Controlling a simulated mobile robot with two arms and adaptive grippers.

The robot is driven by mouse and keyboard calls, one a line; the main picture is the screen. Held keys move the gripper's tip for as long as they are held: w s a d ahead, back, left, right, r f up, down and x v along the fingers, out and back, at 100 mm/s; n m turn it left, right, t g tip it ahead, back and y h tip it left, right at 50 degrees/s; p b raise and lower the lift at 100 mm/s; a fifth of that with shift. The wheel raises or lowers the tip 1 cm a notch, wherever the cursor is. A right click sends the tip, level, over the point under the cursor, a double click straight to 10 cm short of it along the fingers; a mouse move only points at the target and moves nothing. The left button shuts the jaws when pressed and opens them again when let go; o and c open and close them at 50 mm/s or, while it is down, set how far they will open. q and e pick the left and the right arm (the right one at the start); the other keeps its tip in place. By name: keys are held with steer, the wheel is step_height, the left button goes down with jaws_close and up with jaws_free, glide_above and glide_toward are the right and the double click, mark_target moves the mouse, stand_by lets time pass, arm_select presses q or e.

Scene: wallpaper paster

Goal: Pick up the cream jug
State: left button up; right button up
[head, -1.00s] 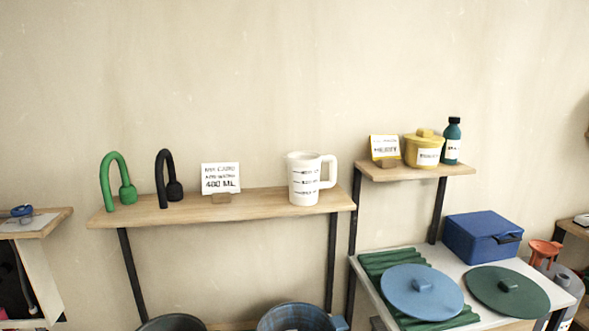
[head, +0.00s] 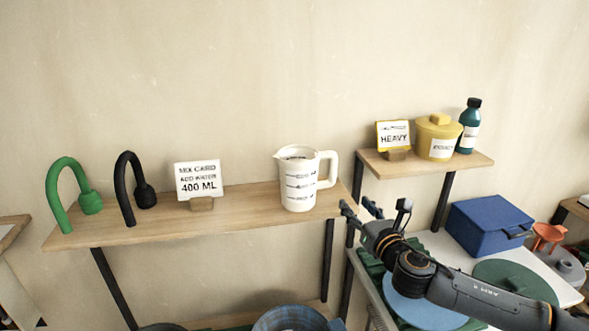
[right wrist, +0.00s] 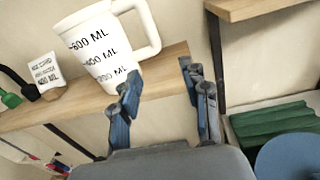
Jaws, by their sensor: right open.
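The cream jug (head: 298,181) stands upright on the wooden shelf, near its right end, with its handle to the right. It has black measuring marks. In the right wrist view the jug (right wrist: 92,45) is large at upper left, with its handle toward the middle. My right gripper (head: 358,207) is open and empty, to the right of the jug and a little lower, near the shelf's right end. In the right wrist view its two fingers (right wrist: 160,85) are apart, with the jug left of them. My left gripper is not in view.
The shelf (head: 240,212) also holds a mix card (head: 198,180), a black hook (head: 130,190) and a green hook (head: 68,190). A higher shelf (head: 425,168) at right holds a yellow pot (head: 438,135) and a teal bottle (head: 469,125). A blue box (head: 488,225) stands below.

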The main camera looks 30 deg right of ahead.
mark_target(334, 176)
steer(key=shift+n, duration=0.3)
steer(key=w, duration=0.3)
steer(key=w+r+p, duration=0.1)
steer(key=w, duration=0.1)
steer(key=w+p, duration=0.1)
steer(key=w, duration=0.2)
steer(key=shift+w+d+r, duration=0.15)
steer(key=shift+w+d, duration=0.2)
steer(key=shift+d, duration=0.05)
steer(key=shift+w+r+p, duration=0.15)
steer(key=shift+w+p, duration=0.05)
steer(key=shift+p, duration=0.25)
steer(key=w, duration=0.1)
steer(key=w+p, duration=0.1)
steer(key=w, duration=0.2)
steer(key=shift+d+r+p, duration=0.15)
steer(key=shift+d+p, duration=0.1)
steer(key=shift+p, duration=0.1)
steer(key=shift+w, duration=0.35)
steer(key=shift+d, duration=0.1)
jaws_close()
